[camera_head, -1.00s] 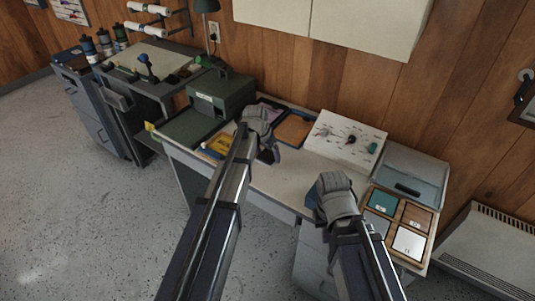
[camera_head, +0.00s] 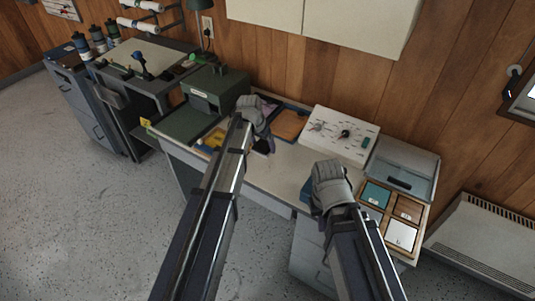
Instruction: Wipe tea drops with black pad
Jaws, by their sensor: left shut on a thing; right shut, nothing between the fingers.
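My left gripper (camera_head: 264,141) is over the middle of the desk, shut on a dark piece that looks like the black pad (camera_head: 262,147). The arm and gripper hide most of it, and I cannot tell whether it touches the desk top. My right gripper (camera_head: 309,202) is shut and empty near the desk's front edge, left of the wooden tray. I cannot make out any tea drops on the pale desk top (camera_head: 283,174).
A green metal box (camera_head: 215,92) stands left on the desk. An orange-brown tray (camera_head: 290,123) and white dial panel (camera_head: 341,135) are behind. At right are a grey bin (camera_head: 405,160) and a wooden tray (camera_head: 378,223) with coloured squares. A heater (camera_head: 485,245) stands right.

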